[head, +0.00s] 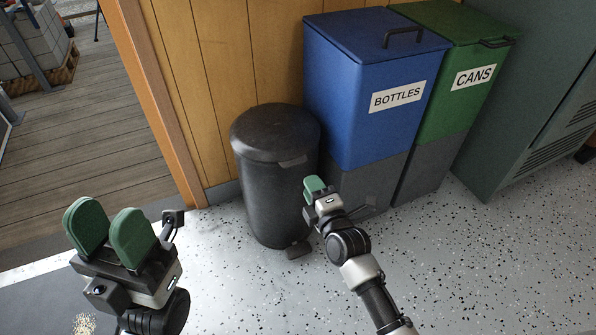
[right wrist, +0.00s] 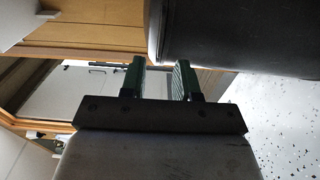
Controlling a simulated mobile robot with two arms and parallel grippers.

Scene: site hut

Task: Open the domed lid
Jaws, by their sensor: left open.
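The domed lid (head: 272,130) is dark and sits shut on top of a round black pedal bin (head: 272,200) against the wood-panelled wall. A small tab shows on the lid's front right rim, and a pedal (head: 298,250) at the bin's foot. My right gripper (head: 315,187) is just right of the bin, below the lid's rim. In the right wrist view its green fingers (right wrist: 160,80) stand apart with nothing between them, and the dark bin (right wrist: 235,40) fills the upper right. My left gripper (head: 110,232) is open and empty, left of the bin and apart from it.
A blue bottles bin (head: 365,90) and a green cans bin (head: 470,80) stand right of the black bin. A grey-green cabinet (head: 540,90) is further right. An orange door frame (head: 150,100) is at left. Speckled floor (head: 460,270) in front is clear.

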